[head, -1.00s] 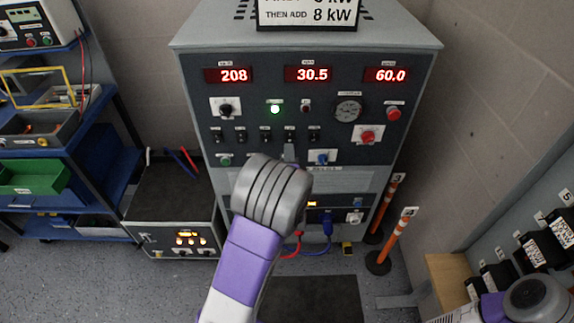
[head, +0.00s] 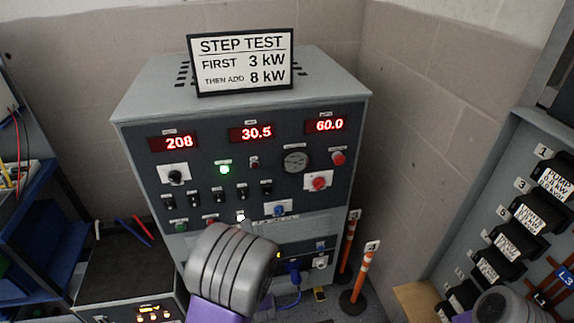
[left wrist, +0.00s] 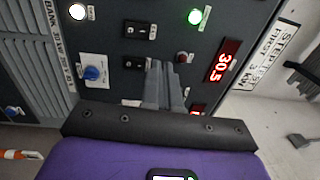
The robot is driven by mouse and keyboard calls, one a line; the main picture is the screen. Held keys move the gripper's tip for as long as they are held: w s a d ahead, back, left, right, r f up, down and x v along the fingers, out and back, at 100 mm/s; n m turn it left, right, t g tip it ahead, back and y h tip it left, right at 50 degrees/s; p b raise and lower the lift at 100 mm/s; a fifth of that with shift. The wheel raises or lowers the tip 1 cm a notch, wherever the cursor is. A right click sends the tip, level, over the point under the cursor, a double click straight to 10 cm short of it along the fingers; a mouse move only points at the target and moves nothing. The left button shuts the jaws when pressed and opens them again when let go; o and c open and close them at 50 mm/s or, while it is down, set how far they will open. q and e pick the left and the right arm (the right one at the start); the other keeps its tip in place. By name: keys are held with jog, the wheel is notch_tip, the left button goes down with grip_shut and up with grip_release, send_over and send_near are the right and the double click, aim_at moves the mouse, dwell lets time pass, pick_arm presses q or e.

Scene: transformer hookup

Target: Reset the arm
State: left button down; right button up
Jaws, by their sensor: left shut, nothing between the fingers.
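The grey control cabinet (head: 340,130) fills the middle of the head view, with red displays reading 208, 30.5 and 60.0. A green lamp (head: 224,169) is lit on its panel, and a white lamp (head: 240,217) glows lower down. My left arm's grey wrist (head: 230,268) is in front of the lower panel; its fingers are hidden in the head view. In the left wrist view the left gripper (left wrist: 165,72) is shut and empty, its fingers pointing toward the panel switches. Whether they touch the panel I cannot tell. My right gripper is out of view; part of that arm shows at lower right.
A step test sign (head: 240,62) stands on the cabinet. Orange posts (head: 360,275) stand right of it. A rack of labelled black breakers (head: 515,215) is at the right. A dark-topped box (head: 125,265) and blue shelving (head: 30,240) are at the left.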

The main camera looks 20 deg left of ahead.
pick_arm(q)
jog(key=s+d+f+n+g+h, duration=0.2)
jog(key=s+f+n+g+h, duration=0.15)
jog(key=f, duration=0.75)
jog(key=s+d+f+n+g+h, duration=0.2)
jog(key=d+f+n+g+h, duration=0.15)
jog(key=f, duration=0.85)
jog(key=s+d+f+n+g+h, duration=0.3)
jog(key=s+d+f+n+g, duration=0.1)
jog(key=s, duration=0.4)
jog(key=s+d+f+n+g+h+p, duration=0.1)
jog(key=s+d+f+n+g+h, duration=0.2)
jog(key=s+d, duration=0.4)
jog(key=shift+s+f+n+g, duration=0.4)
jog(key=shift+f+g, duration=0.5)
jog(key=shift+g, duration=0.2)
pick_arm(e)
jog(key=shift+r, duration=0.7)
pick_arm(q)
jog(key=shift+w, duration=0.1)
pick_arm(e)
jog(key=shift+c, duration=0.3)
